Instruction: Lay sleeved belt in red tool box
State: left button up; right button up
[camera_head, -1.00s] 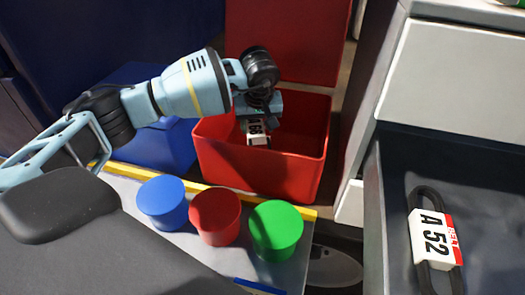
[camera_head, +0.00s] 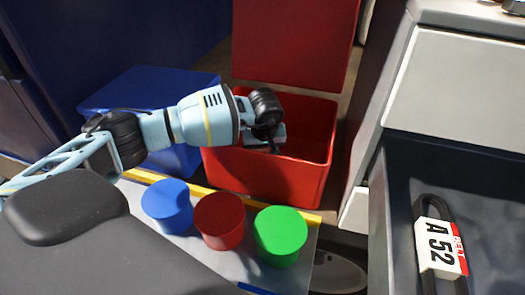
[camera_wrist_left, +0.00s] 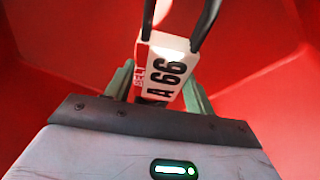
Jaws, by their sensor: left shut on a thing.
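The red tool box (camera_head: 262,178) stands open on the floor, its red lid (camera_head: 295,45) raised behind it. My left gripper (camera_head: 272,140) reaches down inside the box, and its fingers are hidden behind the near wall in the head view. In the left wrist view my left gripper (camera_wrist_left: 163,92) is shut on the white sleeve of a black belt (camera_wrist_left: 165,62), marked A 66. Red box walls surround it there. I cannot tell whether the belt touches the box floor. Another sleeved belt (camera_head: 437,245), marked A 52, lies in the drawer at right. My right gripper is not in view.
A blue box (camera_head: 150,90) stands left of the red one. Blue (camera_head: 167,205), red (camera_head: 220,220) and green (camera_head: 281,236) round pieces sit on a grey surface with a yellow edge in front. The open dark drawer (camera_head: 400,200) bounds the right side.

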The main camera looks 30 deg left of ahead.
pick_arm(q)
jog(key=shift+f, duration=0.1)
jog(key=o, duration=1.1)
jog(key=shift+s+r, duration=0.1)
jog(key=shift+r, duration=0.5)
jog(key=v, duration=1.1)
